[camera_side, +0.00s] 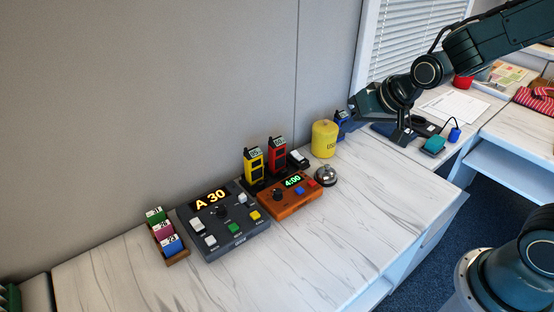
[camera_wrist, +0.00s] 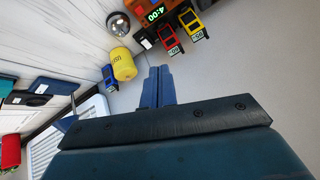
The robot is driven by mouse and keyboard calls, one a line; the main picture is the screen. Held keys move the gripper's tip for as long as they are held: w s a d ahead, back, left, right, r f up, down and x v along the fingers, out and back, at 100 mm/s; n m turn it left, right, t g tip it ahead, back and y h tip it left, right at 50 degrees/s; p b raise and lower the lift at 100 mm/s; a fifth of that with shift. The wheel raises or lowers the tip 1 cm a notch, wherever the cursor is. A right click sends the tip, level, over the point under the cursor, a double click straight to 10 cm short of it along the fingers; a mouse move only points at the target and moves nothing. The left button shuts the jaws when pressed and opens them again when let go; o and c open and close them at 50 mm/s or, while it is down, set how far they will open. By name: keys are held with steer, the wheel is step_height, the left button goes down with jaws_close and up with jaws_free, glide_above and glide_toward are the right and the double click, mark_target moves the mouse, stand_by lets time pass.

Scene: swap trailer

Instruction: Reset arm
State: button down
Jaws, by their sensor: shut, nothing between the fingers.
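My gripper (camera_side: 356,108) is raised over the back right of the white marble-patterned desk, to the right of the yellow cylinder (camera_side: 324,139). In the wrist view its two blue fingers (camera_wrist: 157,86) are pressed together with nothing between them. The fingers appear against the plain grey wall, apart from the objects.
The desk holds a grey console (camera_side: 222,222) reading "A 30", an orange timer box (camera_side: 290,200) reading "4:00", yellow (camera_side: 252,166) and red (camera_side: 278,155) handsets, a blue handset (camera_wrist: 109,77), a bell (camera_side: 326,176) and a card tray (camera_side: 168,238). The desk front is clear.

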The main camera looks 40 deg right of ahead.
steer(key=s+r+n+g, duration=0.1)
steer(key=s+r, duration=0.3)
steer(key=s, duration=0.6)
steer(key=s+r+n+g, duration=0.1)
steer(key=s+r, duration=0.3)
steer(key=s, duration=0.7)
steer(key=shift+s+d+r+n+h, duration=0.2)
steer(key=shift+d+n+h, duration=0.1)
steer(key=shift+n, duration=0.6)
steer(key=c, duration=2.1)
jaws_free()
steer(key=shift+w, duration=0.1)
